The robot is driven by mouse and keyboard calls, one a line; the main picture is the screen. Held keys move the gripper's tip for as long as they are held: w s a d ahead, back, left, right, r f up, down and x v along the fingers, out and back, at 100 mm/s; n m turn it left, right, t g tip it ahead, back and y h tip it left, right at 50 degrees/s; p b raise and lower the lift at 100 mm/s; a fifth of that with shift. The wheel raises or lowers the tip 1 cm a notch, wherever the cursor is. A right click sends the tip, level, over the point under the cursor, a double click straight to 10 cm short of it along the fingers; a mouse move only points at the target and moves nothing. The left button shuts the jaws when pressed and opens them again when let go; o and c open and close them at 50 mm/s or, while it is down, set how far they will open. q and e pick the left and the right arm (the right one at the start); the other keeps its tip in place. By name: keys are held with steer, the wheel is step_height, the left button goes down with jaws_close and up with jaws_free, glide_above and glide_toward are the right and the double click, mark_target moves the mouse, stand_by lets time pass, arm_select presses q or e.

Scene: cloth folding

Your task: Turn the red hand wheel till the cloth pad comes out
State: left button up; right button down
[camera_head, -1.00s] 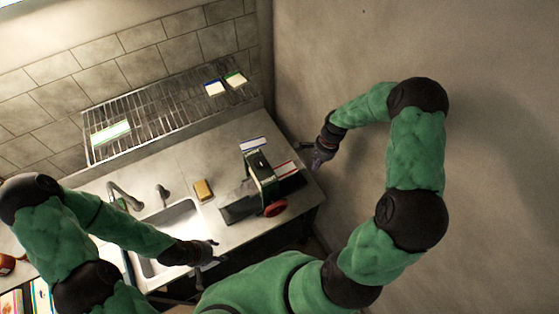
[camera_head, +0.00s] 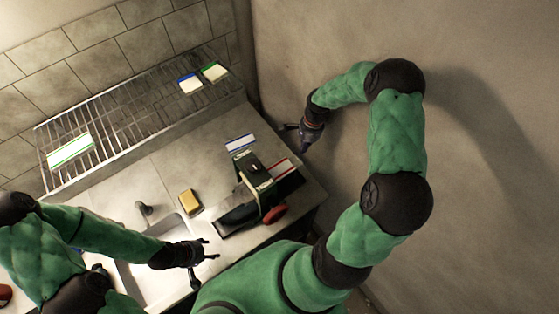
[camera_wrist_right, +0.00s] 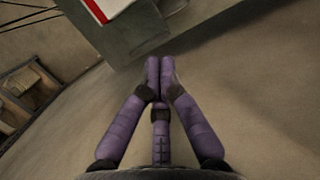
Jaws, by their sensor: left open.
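The red hand wheel (camera_head: 274,214) is on the near right side of a dark green machine (camera_head: 262,180) standing on the counter. A red-edged white cloth pad (camera_head: 283,168) lies at the machine's right side, partly hidden; a red-edged white thing (camera_wrist_right: 105,8) is cut off at the top of the right wrist view. My left gripper (camera_head: 212,262) is open and empty, left of the wheel and nearer to me. My right gripper (camera_head: 295,132) is beyond the counter's right edge, near the wall. In the right wrist view its fingers (camera_wrist_right: 160,68) meet with nothing visible between them.
A blue-edged pad (camera_head: 240,143) lies behind the machine. A yellow sponge (camera_head: 190,202) lies near the sink (camera_head: 135,280). A wire rack (camera_head: 120,118) holds several edged pads. The wall (camera_head: 480,150) is close on the right.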

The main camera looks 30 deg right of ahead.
arm_select(q)
step_height(320, 180, up, 3)
steer(key=p, duration=0.3)
arm_select(e)
glide_toward(283, 168)
steer(key=a+f, duration=0.1)
steer(key=f, duration=0.1)
steer(key=a+f, duration=0.3)
steer(key=shift+w+f, duration=0.1)
steer(key=shift+f, duration=0.25)
arm_select(q)
steer(key=shift+f+b, duration=0.3)
arm_select(e)
steer(key=shift+d+f, duration=0.1)
steer(key=shift+f, duration=0.65)
arm_select(q)
steer(key=shift+f, duration=0.2)
arm_select(e)
steer(key=shift+f, duration=0.15)
arm_select(q)
steer(key=shift+s+a, duration=0.1)
steer(key=shift+s, duration=0.05)
steer(key=shift+a+f+b, duration=0.15)
steer(key=shift+f+b, duration=0.15)
steer(key=shift+b, duration=0.2)
arm_select(e)
steer(key=shift+d+f, duration=0.1)
steer(key=shift+d, duration=1.2)
